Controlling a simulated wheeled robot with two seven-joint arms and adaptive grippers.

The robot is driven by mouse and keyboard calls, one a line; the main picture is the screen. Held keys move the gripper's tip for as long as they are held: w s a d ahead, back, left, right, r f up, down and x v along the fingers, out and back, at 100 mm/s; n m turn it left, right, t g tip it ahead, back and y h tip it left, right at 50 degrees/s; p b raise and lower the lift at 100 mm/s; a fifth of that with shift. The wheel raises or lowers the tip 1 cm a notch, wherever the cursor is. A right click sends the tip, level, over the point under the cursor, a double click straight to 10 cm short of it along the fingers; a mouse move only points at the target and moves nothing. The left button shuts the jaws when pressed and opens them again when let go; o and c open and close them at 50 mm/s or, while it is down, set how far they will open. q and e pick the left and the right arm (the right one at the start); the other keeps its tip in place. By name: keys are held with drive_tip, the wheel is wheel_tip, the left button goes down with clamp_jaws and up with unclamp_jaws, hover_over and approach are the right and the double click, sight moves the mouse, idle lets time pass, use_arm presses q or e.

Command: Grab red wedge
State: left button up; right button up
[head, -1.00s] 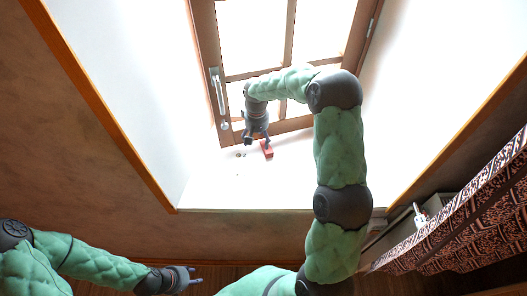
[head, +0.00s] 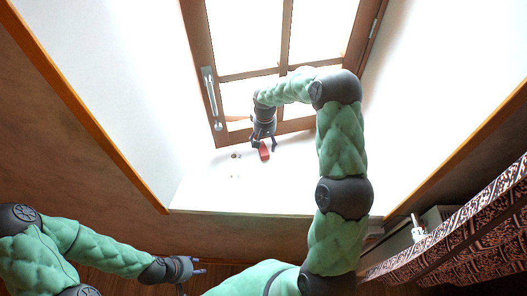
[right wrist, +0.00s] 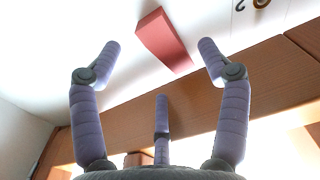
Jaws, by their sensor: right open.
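The red wedge (head: 264,152) lies on the white window sill, close to the window frame. My right gripper (head: 264,144) is right above it, pointing down, with its fingers spread. In the right wrist view the wedge (right wrist: 163,42) shows whole, ahead of and between the fingertips of the open right gripper (right wrist: 160,62), and nothing is held. My left gripper (head: 198,266) is low in the head view, away from the sill; its fingers look apart and empty.
Small items (head: 234,156) lie on the sill left of the wedge; a small ring (right wrist: 261,3) shows in the right wrist view. The wooden window frame (head: 225,139) is close behind the wedge. The sill's front (head: 215,195) is mostly clear. A patterned curtain (head: 470,225) hangs at right.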

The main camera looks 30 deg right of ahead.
sight(265, 150)
drive_tip(key=f, duration=0.5)
drive_tip(key=shift+d, duration=0.2)
drive_tip(key=c, duration=1.3)
